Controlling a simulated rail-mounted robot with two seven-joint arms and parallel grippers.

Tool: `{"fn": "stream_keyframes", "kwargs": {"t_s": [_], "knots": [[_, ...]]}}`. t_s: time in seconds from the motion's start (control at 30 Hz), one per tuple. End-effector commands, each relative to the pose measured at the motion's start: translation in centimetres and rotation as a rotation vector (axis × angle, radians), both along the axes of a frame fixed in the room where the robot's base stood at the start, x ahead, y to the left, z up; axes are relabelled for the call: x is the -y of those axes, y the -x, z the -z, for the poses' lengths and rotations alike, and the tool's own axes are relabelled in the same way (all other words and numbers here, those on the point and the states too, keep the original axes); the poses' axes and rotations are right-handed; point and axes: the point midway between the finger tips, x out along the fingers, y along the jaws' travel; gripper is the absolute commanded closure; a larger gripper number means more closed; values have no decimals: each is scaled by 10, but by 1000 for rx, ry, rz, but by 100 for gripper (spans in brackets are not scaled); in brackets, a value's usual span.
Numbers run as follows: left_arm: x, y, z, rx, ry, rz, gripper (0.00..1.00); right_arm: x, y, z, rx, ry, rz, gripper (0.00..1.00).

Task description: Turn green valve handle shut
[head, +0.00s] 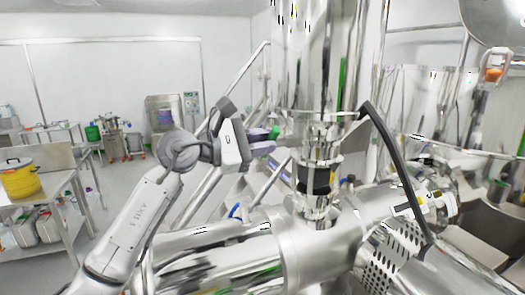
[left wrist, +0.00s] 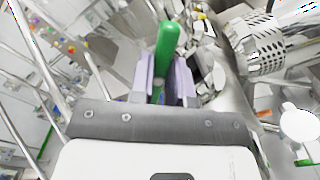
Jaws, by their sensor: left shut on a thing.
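The green valve handle (left wrist: 168,45) shows in the left wrist view as a rounded green bar between my two purple fingers. In the head view only a small green piece of the handle (head: 275,132) shows at the fingertips, beside the steel column. My left gripper (head: 264,141) reaches in from the left and is shut on the handle; its fingers also show in the left wrist view (left wrist: 166,80). The valve body behind the fingers is hidden in the head view. My right gripper is not in view.
A polished steel column (head: 320,140) with a black band stands right of my left gripper. A large horizontal steel pipe (head: 225,255) lies below. A yellow container (head: 20,182) stands on a bench at left.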

Motion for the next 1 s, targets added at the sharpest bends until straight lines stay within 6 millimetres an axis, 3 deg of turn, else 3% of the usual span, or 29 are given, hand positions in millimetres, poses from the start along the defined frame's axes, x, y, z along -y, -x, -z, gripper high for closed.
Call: {"fn": "stream_keyframes", "kwargs": {"t_s": [0.6,1.0], "knots": [[1,3,6,527,-214,0,100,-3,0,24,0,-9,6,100],[2,4,7,746,-302,0,100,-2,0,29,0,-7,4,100]]}}
